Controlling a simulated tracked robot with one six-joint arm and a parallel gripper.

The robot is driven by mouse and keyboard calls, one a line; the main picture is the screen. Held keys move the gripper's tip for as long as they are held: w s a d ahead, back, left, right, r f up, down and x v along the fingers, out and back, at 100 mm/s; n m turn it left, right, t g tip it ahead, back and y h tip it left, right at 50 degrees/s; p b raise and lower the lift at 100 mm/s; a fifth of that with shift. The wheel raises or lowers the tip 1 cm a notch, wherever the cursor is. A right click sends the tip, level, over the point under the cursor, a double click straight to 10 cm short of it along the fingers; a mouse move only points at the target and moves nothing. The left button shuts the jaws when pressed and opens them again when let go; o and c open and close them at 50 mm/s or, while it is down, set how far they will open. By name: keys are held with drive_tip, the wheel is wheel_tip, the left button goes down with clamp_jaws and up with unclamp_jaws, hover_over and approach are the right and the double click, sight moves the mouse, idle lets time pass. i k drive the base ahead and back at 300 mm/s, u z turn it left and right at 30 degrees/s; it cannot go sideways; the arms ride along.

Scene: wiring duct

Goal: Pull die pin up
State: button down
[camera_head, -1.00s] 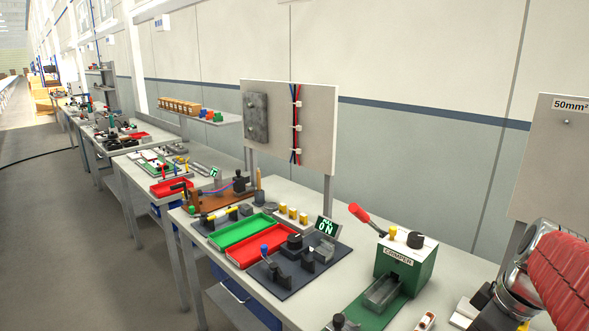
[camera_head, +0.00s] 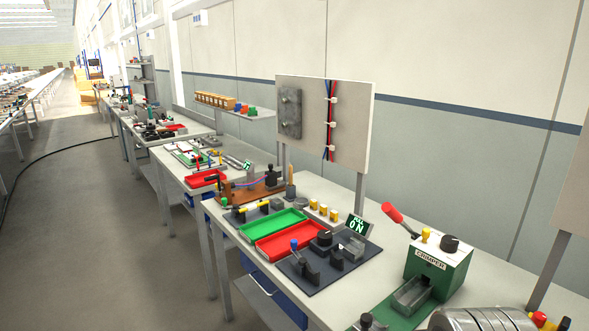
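The crimper, a green box labelled CRIMPER (camera_head: 428,275), stands on the bench at the right. On its top are a small yellow-headed pin (camera_head: 426,235) and a black knob (camera_head: 450,243); I cannot tell for sure which is the die pin, though the yellow one looks like a pin. A red-handled lever (camera_head: 392,212) slants up to the left from the box. A grey metal channel (camera_head: 411,293) sticks out at its front. A silvery ribbed part of my arm (camera_head: 482,319) shows at the bottom edge, apart from the crimper. My gripper's fingers are not in view.
Left of the crimper are a dark fixture plate (camera_head: 318,285), a red tray (camera_head: 290,238) and a green tray (camera_head: 262,226). A panel with cables (camera_head: 350,125) rises at the back. A floor aisle (camera_head: 90,230) is open at the left.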

sight(426, 233)
drive_tip(key=u, duration=0.05)
drive_tip(key=k, duration=1)
drive_tip(key=z, duration=0.95)
drive_tip(key=i, duration=0.55)
drive_tip(key=u, duration=0.15)
